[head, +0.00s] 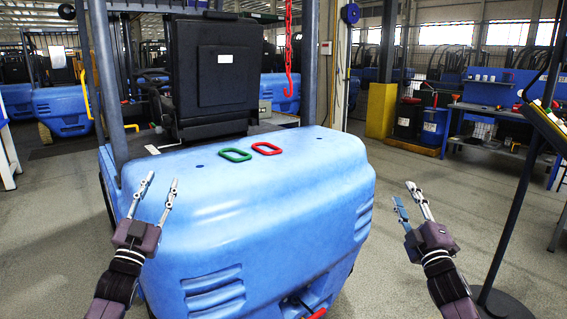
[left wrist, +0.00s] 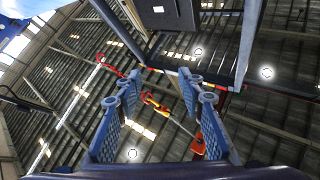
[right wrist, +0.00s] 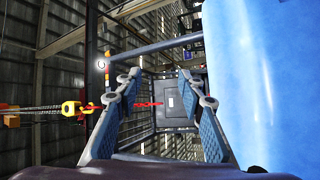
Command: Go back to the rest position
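My left gripper (head: 161,187) is open and empty, raised in front of the left side of the blue counterweight (head: 270,205) in the head view. In the left wrist view its fingers (left wrist: 162,88) are spread, with only roof and hoist parts behind them. My right gripper (head: 406,194) is open and empty, out to the right of the counterweight over the floor. In the right wrist view its fingers (right wrist: 157,85) stand apart with nothing between them. Neither gripper visibly touches anything.
A green ring (head: 235,155) and a red ring (head: 267,148) lie on the counterweight's top. A red hook and chain (head: 289,60) hang behind it. A dark stand (head: 513,200) with a yellow-edged panel (head: 545,125) rises at right. Floor between stand and counterweight is clear.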

